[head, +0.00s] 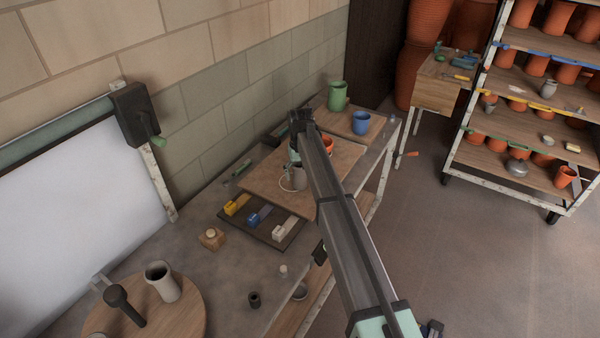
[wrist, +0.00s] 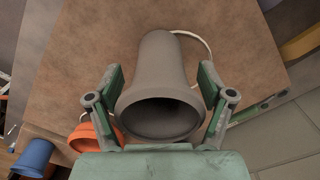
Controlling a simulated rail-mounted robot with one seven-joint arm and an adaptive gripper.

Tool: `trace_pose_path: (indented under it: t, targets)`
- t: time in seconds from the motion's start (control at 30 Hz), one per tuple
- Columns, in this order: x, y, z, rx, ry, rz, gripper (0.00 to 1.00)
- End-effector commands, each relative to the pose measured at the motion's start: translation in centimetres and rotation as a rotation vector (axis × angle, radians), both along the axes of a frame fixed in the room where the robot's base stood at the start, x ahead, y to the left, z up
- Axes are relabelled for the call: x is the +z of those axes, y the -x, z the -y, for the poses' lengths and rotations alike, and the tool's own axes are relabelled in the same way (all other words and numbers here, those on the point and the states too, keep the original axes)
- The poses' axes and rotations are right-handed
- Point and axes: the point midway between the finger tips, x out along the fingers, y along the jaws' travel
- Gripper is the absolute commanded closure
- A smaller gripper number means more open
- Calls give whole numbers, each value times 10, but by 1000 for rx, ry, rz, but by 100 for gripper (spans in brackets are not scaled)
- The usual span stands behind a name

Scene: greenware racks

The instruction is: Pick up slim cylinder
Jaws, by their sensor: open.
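A slim grey cylinder (wrist: 160,65) with a flared, dark open mouth stands between my gripper's two fingers in the wrist view. A thin pale loop (wrist: 196,42) shows behind it, and I cannot tell whether it is joined on. My gripper (wrist: 161,80) is open, with one green-padded finger on each side of the cylinder; whether either pad touches is unclear. In the head view the grey cylinder (head: 298,178) is partly hidden by my arm, on a brown board (head: 258,180). My fingers are mostly hidden there.
An orange cup (wrist: 92,140) is close to my left finger in the wrist view. A blue cup (head: 361,123) and green jug (head: 338,96) stand farther back. The wall is close at left.

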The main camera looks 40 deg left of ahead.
Motion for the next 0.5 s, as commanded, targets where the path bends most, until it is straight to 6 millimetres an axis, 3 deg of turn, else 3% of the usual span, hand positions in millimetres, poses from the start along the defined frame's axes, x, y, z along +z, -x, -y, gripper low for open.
trace_pose_path:
  t: [0.17, 0.33, 0.5]
  targets:
    - [0, 0, 0, 0, 0, 0, 23]
    - [0, 0, 0, 0, 0, 0, 83]
    - [0, 0, 0, 0, 0, 0, 85]
